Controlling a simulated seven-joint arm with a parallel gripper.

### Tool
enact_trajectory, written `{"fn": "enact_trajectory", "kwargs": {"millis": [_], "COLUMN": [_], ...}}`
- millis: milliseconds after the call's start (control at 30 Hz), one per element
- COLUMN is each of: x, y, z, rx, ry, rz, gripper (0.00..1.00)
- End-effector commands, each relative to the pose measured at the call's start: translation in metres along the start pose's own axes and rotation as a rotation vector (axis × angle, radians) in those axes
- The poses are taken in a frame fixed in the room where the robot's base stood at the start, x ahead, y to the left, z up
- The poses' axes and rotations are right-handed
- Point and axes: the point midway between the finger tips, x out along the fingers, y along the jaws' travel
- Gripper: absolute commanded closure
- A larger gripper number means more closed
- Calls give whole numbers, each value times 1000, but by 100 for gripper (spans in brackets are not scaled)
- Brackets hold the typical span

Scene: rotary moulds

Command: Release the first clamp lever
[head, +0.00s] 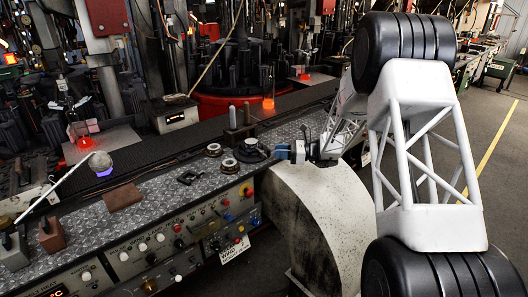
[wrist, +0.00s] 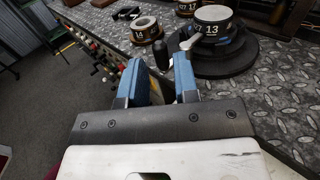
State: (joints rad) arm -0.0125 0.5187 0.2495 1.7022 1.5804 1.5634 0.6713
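A round mould marked 13 (wrist: 212,28) sits on a black round base (wrist: 243,57) on the metal deck. A short silver lever (wrist: 190,42) sticks out at the left side of this mould. A dark rounded knob (wrist: 160,54) shows beyond the gap between my fingers; I cannot tell whether it belongs to the lever. My gripper (wrist: 157,72) is open, with its two blue fingers apart and nothing seen between them. The right fingertip appears close to the lever; contact is unclear. In the head view, my gripper (head: 287,152) is just right of the black base (head: 250,151).
Two smaller rings (head: 214,150) and (head: 229,166) lie left of the base. A control panel (head: 190,235) with knobs runs along the front edge. A brown block (head: 123,197) lies farther left on the deck.

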Motion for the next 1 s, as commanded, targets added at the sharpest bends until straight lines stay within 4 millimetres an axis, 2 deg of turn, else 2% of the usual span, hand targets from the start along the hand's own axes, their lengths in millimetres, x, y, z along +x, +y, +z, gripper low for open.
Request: {"fn": "enact_trajectory", "kwargs": {"millis": [500,967,1000], "x": [57,64,64], "y": [1,0,0], "z": [0,0,0], "rx": [1,0,0], "ry": [0,0,0], "rz": [2,0,0], "gripper": [72,72,78]}}
